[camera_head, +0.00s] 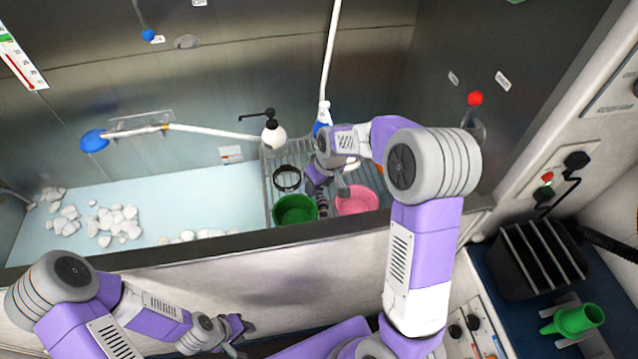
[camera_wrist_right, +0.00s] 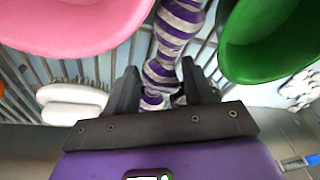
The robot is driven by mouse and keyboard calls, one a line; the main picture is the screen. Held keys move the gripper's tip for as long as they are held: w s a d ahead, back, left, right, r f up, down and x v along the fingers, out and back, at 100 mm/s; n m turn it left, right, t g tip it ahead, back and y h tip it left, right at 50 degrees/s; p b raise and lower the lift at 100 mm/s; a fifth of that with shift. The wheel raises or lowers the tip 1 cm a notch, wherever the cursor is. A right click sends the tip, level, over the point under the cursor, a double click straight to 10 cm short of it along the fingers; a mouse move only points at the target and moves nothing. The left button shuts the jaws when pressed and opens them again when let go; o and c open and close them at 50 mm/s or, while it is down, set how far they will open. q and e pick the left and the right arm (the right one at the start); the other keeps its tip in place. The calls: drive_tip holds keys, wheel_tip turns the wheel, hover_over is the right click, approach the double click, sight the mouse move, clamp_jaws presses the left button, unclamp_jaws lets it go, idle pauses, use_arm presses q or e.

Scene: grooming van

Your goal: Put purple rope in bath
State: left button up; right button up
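The purple rope (camera_wrist_right: 172,40), striped purple and pale grey, lies over a wire rack between a pink bowl and a green bowl. In the head view a small part of the rope (camera_head: 317,174) shows below my right gripper (camera_head: 326,160). In the wrist view the two dark fingers of my right gripper (camera_wrist_right: 160,82) stand apart, one on each side of the rope, with narrow gaps visible. The bath (camera_head: 180,205) has a pale blue floor and lies left of the rack. My left gripper (camera_head: 240,337) is low in front of the bath wall, empty, its fingers apart.
The green bowl (camera_head: 295,209) and pink bowl (camera_head: 357,200) sit on the rack (camera_head: 270,190) close beside the rope. A black ring (camera_head: 287,178) and a white dispenser bottle (camera_head: 273,135) are nearby. White stones (camera_head: 112,222) lie in the bath, whose middle floor is mostly clear. A shower arm (camera_head: 210,131) spans above.

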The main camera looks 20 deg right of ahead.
drive_tip(key=shift+o, duration=1)
